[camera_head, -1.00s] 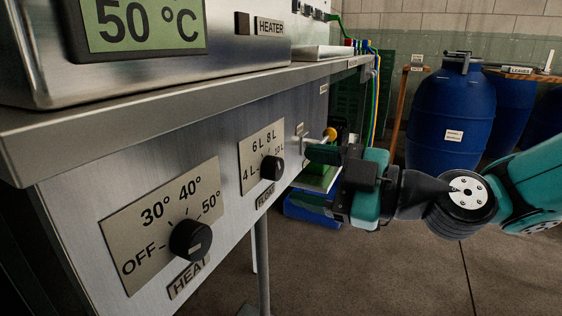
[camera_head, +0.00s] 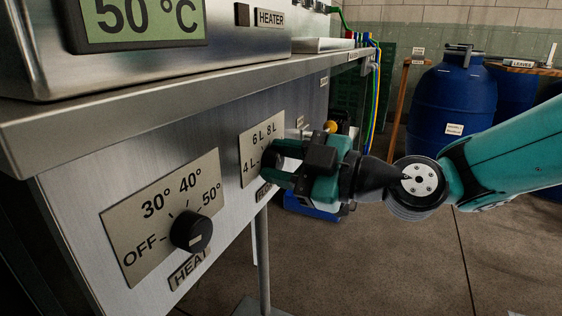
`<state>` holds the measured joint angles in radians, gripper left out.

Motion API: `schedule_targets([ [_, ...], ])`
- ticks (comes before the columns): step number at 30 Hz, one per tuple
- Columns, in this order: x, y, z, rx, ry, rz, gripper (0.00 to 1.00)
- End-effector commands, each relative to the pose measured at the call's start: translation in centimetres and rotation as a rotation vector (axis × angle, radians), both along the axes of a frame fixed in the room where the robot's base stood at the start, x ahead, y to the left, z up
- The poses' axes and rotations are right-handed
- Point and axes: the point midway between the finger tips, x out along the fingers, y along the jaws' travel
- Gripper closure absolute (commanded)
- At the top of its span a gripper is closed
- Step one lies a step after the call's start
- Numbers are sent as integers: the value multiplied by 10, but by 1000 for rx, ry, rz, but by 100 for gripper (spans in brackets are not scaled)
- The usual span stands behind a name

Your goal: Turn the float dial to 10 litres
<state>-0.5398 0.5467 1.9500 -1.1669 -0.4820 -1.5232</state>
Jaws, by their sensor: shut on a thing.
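The float dial's plate (camera_head: 250,148) is on the steel front panel, with 4 L, 6 L and 8 L readable. My gripper (camera_head: 272,164) is at this plate, shut on the float dial's black knob, coming from the right. The gripper covers most of the knob, the 10 L mark and part of the label below. The knob's pointer is hidden, so I cannot tell its setting.
The heat dial (camera_head: 191,232) is nearer on the same panel, its mark towards the lower right. The steel counter edge (camera_head: 180,105) overhangs the dials. A display (camera_head: 140,22) above reads 50 °C. A blue barrel (camera_head: 452,105) stands at the back right.

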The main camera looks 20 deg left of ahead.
Motion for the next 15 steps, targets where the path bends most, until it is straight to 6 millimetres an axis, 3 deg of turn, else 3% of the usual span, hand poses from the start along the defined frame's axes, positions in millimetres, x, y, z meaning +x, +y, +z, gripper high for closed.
schedule_targets([
  [8,0,-1,0,3,54,-1,87],
  [15,0,-1,-1,16,208,-1,87],
])
